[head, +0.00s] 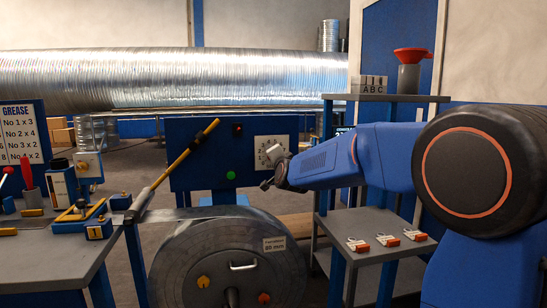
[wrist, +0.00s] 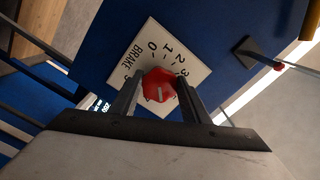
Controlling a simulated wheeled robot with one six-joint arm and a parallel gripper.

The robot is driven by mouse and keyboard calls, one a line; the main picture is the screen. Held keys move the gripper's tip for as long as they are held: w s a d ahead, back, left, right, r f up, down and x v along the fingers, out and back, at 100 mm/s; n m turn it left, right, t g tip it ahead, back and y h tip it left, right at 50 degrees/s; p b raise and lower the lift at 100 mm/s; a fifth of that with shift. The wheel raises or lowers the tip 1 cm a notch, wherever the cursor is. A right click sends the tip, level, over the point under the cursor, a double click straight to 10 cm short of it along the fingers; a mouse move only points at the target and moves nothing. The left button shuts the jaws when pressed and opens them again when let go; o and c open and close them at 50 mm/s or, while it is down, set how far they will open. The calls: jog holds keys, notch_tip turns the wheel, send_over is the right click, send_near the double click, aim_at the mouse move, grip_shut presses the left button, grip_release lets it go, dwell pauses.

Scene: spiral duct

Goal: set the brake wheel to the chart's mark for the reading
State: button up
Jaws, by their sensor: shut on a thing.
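The brake wheel is a red knob (wrist: 159,84) with a pale line on its face. It sits on a white dial plate (wrist: 150,48) lettered BRAKE, with numbers 0, 1, 2 and 3 readable around it; the rest is hidden. My gripper (wrist: 160,96) has one finger on each side of the knob and is shut on it. I cannot tell which number the pale line meets. No brake chart is readable.
A lit display (wrist: 97,103) is partly hidden, its digits unclear. A GREASE chart (head: 20,132) stands left above a cluttered bench. A yellow-handled lever (head: 185,155) slants before the panel. A large metal coil (head: 205,250) labelled 80 mm fills the front; a shelf with clips (head: 388,240) is right.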

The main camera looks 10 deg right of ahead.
dwell(0.3)
jog(key=o, duration=1)
jog(key=shift+o, duration=0.2)
jog(key=shift+s, duration=0.1)
jog(key=s, duration=1.7)
jog(key=shift+s, duration=0.15)
jog(key=shift+f, duration=0.1)
jog(key=s+d+f+n+g, duration=0.2)
jog(key=s+f+n+g, duration=0.2)
jog(key=s+f, duration=0.4)
jog(key=s+d+f+n+g, duration=0.3)
jog(key=s+f, duration=0.6)
jog(key=s, duration=0.8)
jog(key=s+d+f+n+g, duration=0.2)
jog(key=s+f+n+g, duration=0.3)
jog(key=s, duration=0.8)
notch_tip(320, 180, down, 3)
jog(key=shift+s+d+f+g, duration=0.2)
jog(key=shift+s+d+g, duration=0.05)
jog(key=shift+g, duration=0.35)
